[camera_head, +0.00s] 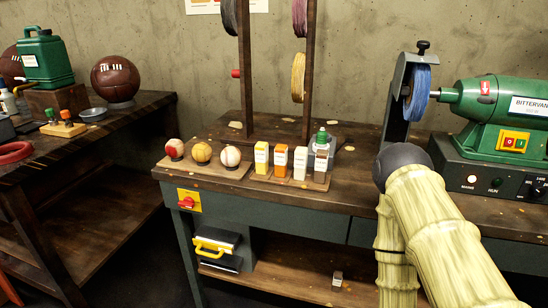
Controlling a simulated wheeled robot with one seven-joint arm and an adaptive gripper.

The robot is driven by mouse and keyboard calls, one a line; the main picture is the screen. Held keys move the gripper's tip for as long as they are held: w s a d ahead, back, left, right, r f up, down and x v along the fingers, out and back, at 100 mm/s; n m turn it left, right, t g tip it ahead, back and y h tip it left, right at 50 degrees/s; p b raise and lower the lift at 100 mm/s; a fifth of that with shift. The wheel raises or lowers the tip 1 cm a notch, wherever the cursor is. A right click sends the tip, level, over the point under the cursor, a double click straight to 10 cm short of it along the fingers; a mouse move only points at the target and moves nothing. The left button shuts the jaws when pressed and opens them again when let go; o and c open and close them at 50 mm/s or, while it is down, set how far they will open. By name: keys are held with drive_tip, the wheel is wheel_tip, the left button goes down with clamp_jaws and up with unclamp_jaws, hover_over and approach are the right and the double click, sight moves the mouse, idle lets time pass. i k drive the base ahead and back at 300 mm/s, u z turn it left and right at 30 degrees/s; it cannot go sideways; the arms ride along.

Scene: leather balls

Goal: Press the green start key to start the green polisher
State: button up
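The green polisher (488,108) stands at the right on the workbench, with a blue wheel (418,92) at its left side in a grey guard. My gripper is not in view.
The workbench (350,190) holds a board of three small balls (202,153), several small blocks (280,160) and a green-capped bottle (321,148). A red knob on a yellow plate (188,200) is on its front. A side table (110,120) at left holds leather balls.

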sight(521, 143)
drive_tip(key=z, duration=1.35)
